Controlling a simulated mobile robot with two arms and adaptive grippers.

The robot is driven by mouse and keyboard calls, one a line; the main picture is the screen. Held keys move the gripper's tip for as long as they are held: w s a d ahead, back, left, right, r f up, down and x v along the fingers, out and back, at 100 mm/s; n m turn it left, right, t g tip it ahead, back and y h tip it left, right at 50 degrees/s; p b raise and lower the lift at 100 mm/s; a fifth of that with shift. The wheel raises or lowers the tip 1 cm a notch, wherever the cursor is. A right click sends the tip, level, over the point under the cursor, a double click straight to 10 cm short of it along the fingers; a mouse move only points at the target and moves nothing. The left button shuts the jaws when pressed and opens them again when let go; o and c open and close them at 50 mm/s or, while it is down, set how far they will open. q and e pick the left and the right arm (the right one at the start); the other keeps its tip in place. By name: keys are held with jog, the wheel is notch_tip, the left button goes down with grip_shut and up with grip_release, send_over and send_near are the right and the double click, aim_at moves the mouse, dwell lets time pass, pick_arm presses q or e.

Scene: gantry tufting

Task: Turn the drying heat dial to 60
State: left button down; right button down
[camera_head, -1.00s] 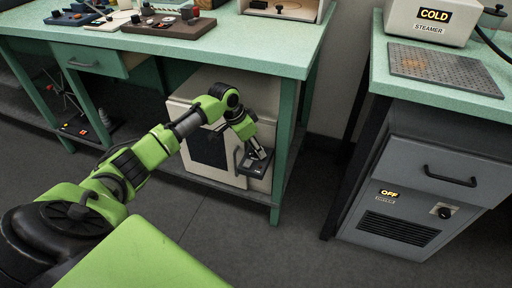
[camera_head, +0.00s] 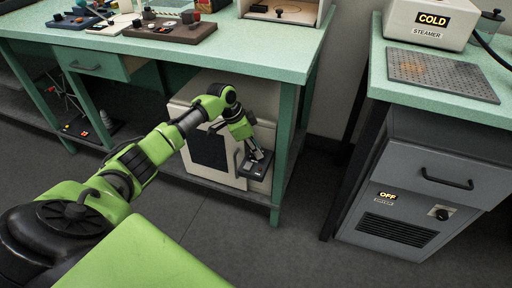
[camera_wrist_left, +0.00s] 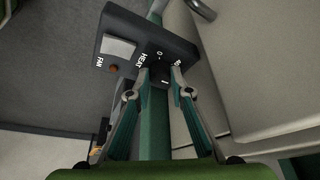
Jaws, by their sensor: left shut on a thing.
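The dark drying control panel (camera_wrist_left: 178,42) shows large in the left wrist view, marked HEAT and FAN, with a 0 and a partly hidden number on the scale. The heat dial (camera_wrist_left: 158,76) is a small dark knob between my left gripper's fingertips (camera_wrist_left: 160,82). The left gripper is shut on it. The dial's pointer setting is hard to read. In the head view, my left gripper (camera_head: 256,153) is at the panel (camera_head: 252,171) on the front of the cream drying cabinet (camera_head: 179,112). The dial is hidden there. My right gripper is not in view.
The cabinet stands on the lower shelf of a green bench (camera_head: 270,60), with a bench leg (camera_head: 284,150) close right of the panel. A grey cabinet (camera_head: 395,215) and a steamer (camera_head: 428,25) are at the right. The floor between is clear.

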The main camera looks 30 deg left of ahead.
pick_arm(q)
jog(key=shift+w+m, duration=0.1)
jog(key=shift+m, duration=0.3)
jog(key=shift+m+g, duration=0.3)
jog(key=shift+m, duration=0.3)
jog(key=shift+m+h+b, duration=0.4)
jog(key=shift+m, duration=0.3)
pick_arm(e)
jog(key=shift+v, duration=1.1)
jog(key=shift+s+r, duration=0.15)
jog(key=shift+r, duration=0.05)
pick_arm(q)
jog(key=c, duration=1.8)
grip_release()
jog(key=shift+c, duration=0.2)
jog(key=shift+g, duration=0.3)
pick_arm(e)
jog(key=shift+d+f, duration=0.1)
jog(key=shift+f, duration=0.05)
